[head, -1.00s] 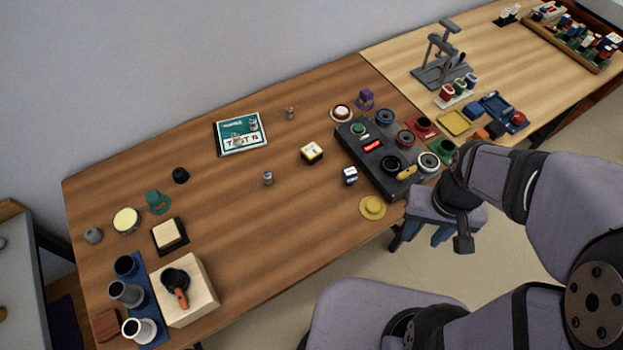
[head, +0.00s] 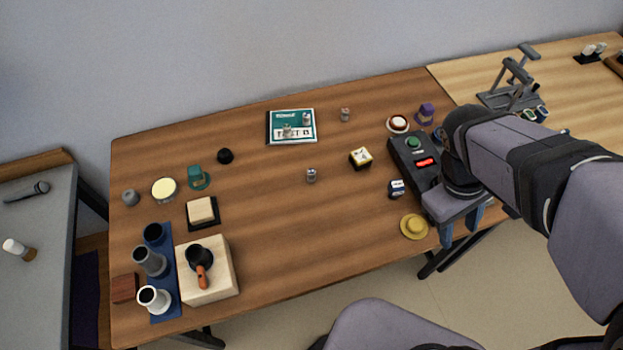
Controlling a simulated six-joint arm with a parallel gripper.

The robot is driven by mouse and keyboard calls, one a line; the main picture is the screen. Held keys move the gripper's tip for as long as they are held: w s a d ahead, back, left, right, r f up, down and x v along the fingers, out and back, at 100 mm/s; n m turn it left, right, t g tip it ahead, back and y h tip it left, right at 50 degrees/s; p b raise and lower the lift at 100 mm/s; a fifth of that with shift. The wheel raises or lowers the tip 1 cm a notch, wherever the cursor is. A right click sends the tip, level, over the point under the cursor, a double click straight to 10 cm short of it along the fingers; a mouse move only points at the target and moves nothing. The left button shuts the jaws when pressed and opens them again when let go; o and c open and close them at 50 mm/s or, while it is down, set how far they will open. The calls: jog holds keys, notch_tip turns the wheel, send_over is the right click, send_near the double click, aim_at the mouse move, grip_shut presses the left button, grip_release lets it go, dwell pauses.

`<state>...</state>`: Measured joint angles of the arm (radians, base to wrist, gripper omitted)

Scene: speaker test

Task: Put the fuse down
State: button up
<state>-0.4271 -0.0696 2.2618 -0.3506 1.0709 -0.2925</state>
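Small metallic cylinders that look like fuses stand about the wooden table. One (head: 311,175) is upright near the middle, apart from other things. Another (head: 345,114) stands near the back edge. Two more are on the teal-and-white test card (head: 291,113). I cannot tell which one is the task's fuse. My gripper (head: 461,232) is at the right front edge of the table, beside the dark control panel (head: 413,163), well right of the cylinders. Its two fingers point down and look apart, with no fuse visible between them.
The table's middle front is clear.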

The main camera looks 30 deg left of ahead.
jog(key=w+a+f+n+t+h+b, duration=0.1)
jog(key=w+a+n+t+h+b, duration=0.25)
jog(key=a+n, duration=0.55)
notch_tip(320, 180, up, 2)
jog(key=n+t+y+b, duration=0.5)
jog(key=n+t, duration=0.4)
jog(key=n, duration=0.6)
send_over(309, 176)
jog(key=s+a, duration=0.1)
jog(key=s, duration=0.5)
jog(key=f, duration=1.1)
jog(key=shift+w+f, duration=0.25)
jog(key=shift+f, duration=0.25)
jog(key=shift+p+x, duration=0.5)
jog(key=shift+x, duration=3.2)
jog(key=shift+s, duration=0.1)
jog(key=shift+c, duration=0.5)
grip_shut()
